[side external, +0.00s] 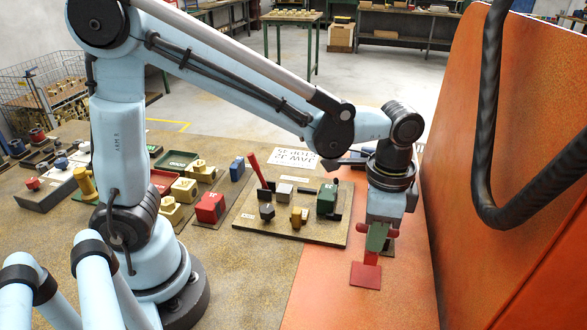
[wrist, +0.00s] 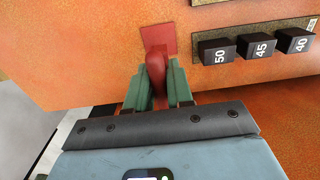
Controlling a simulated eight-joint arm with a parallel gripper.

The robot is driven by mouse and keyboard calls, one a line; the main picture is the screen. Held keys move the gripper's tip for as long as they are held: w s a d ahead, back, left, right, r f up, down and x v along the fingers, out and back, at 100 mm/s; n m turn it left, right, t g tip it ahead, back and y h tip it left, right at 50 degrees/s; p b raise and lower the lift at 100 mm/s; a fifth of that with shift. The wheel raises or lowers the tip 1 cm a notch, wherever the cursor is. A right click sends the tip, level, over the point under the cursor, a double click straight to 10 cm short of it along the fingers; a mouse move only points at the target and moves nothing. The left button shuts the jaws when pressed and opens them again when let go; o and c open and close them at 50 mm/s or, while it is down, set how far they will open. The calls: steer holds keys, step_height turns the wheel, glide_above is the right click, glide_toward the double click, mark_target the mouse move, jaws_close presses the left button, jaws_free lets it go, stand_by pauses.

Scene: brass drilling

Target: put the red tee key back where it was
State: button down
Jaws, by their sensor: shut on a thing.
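The red tee key (side external: 371,258) is held upright in my gripper (side external: 377,240), its red crossbar showing at both sides of the green fingers. Its lower end is over a flat red square (side external: 364,276) on the orange surface; I cannot tell whether they touch. In the wrist view, the rounded red key (wrist: 156,70) sits between the two green fingers of my gripper (wrist: 157,84), in front of the red square (wrist: 157,37). The fingers are shut on the key and hide part of it.
A wooden board (side external: 290,229) with a red lever (side external: 256,168), a green block (side external: 327,198) and small pieces lies left of my gripper. Dark blocks marked 50 (wrist: 217,52), 45 (wrist: 257,47) and 40 stand right of the key. An orange panel (side external: 470,130) rises at right.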

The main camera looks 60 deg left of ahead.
steer(key=shift+f, duration=1.95)
steer(key=shift+f, duration=0.15)
steer(key=c, duration=1)
jaws_free()
